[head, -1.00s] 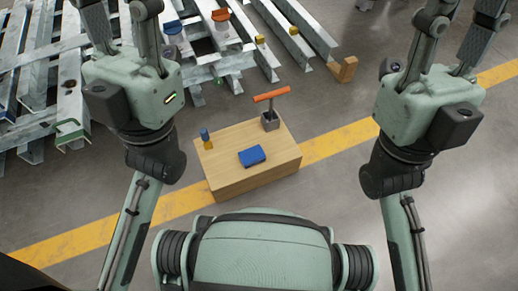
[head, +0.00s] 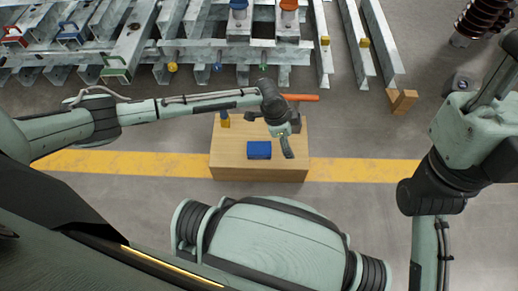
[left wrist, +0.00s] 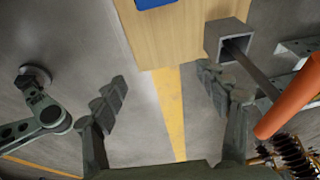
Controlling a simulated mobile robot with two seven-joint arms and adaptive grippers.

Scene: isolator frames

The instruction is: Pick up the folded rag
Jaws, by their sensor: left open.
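The folded rag (head: 259,150) is a small flat blue block shape, lying on top of the wooden box (head: 228,162) near its front edge. Its edge also shows at the top of the left wrist view (left wrist: 155,3). My left gripper (head: 285,143) hangs over the right part of the box, just right of the rag, and is apart from it. In the left wrist view its fingers (left wrist: 163,95) are spread with nothing between them.
An orange-handled tool (head: 305,97) stands in a grey square holder (left wrist: 228,35) at the box's back right, close to my left gripper. Steel beams (head: 215,57) lie behind. Floor beside the box is clear.

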